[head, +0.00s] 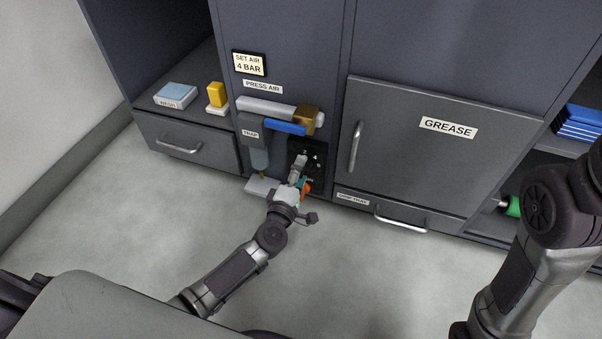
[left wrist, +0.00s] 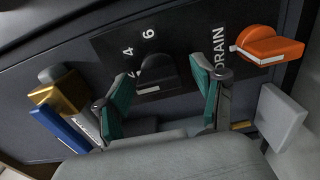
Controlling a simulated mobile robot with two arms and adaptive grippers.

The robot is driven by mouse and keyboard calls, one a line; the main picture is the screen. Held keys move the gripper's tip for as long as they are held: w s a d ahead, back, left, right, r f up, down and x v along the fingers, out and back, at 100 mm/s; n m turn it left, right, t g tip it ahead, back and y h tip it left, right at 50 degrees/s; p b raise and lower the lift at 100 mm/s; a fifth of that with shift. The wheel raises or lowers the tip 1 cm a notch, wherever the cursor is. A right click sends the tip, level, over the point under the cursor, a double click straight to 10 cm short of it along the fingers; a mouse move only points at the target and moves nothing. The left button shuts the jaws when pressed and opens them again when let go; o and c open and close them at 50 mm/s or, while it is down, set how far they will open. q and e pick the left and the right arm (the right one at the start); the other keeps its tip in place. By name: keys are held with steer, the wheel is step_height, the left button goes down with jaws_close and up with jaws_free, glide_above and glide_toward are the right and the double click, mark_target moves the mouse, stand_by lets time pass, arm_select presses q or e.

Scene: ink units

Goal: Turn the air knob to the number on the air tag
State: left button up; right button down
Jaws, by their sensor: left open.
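The air tag (head: 249,63) on the cabinet reads "SET AIR 4 BAR". In the left wrist view the black air knob (left wrist: 157,72) sits on a dark dial plate (left wrist: 185,38) with the numbers 4 and 6 showing and another partly hidden. Its white pointer line (left wrist: 149,90) is partly visible; I cannot tell its exact setting. My left gripper (left wrist: 163,85) is open, its green-padded fingers on either side of the knob, apart from it as far as I can see. In the head view the left gripper (head: 297,170) covers the knob. My right gripper is out of view.
An orange drain knob (left wrist: 270,46) is close to the gripper's right finger. A blue lever (head: 286,127) and brass fitting (head: 308,120) are above the dial. The trap (head: 256,150) hangs left of it. The floor in front is clear.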

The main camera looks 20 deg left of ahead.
arm_select(q)
steer(key=shift+w, duration=0.35)
steer(key=c, duration=1.2)
steer(key=shift+o, duration=0.2)
